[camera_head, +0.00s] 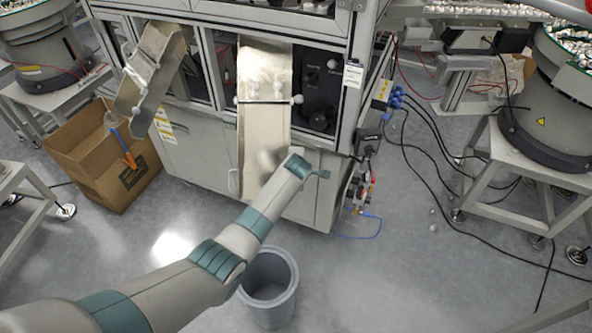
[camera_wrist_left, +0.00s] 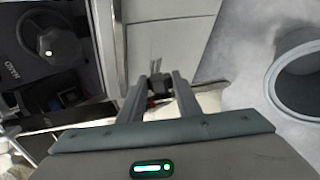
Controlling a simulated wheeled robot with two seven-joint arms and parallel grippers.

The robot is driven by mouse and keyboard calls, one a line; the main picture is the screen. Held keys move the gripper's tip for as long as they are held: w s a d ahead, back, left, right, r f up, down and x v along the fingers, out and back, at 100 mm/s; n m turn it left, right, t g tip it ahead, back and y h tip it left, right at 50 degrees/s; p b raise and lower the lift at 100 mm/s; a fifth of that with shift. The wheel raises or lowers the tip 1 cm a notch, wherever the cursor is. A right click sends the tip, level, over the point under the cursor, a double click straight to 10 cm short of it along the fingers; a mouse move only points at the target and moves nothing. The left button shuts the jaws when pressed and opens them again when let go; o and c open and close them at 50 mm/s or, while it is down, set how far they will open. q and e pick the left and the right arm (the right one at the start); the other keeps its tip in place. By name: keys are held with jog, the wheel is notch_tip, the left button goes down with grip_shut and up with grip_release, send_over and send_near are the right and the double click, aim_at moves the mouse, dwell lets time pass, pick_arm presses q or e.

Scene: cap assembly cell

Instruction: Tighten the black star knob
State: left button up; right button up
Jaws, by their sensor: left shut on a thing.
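In the left wrist view, my left gripper (camera_wrist_left: 158,80) has its two grey fingers closed around a small dark piece, which looks like the black star knob (camera_wrist_left: 157,88). Its lobes are mostly hidden between the fingers. Thin rods show just beyond it, against the pale machine panel. In the head view, my left arm reaches from the lower left to the front of the machine, by the lower end of the metal chute (camera_head: 262,125). Its wrist hides the fingers and the knob there. My right gripper is in neither view.
A grey bin (camera_head: 270,315) stands below my arm. A cardboard box (camera_head: 90,150) is at left. Cables lie on the floor at right.

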pick_arm(q)
jog(key=shift+w+d+r, duration=0.1)
jog(key=shift+w+r, duration=0.35)
jog(key=shift+r, duration=0.15)
jog(key=shift+g, duration=0.7)
jog(key=shift+f+g+b, duration=0.15)
jog(key=shift+g+b, duration=0.2)
jog(key=shift+g, duration=0.05)
jog(key=shift+w+f+g+b, duration=0.15)
jog(key=shift+g+b, duration=0.75)
jog(key=shift+b, duration=0.05)
jog(key=shift+g+b, duration=0.3)
jog(key=o, duration=1.1)
jog(key=shift+c, duration=0.2)
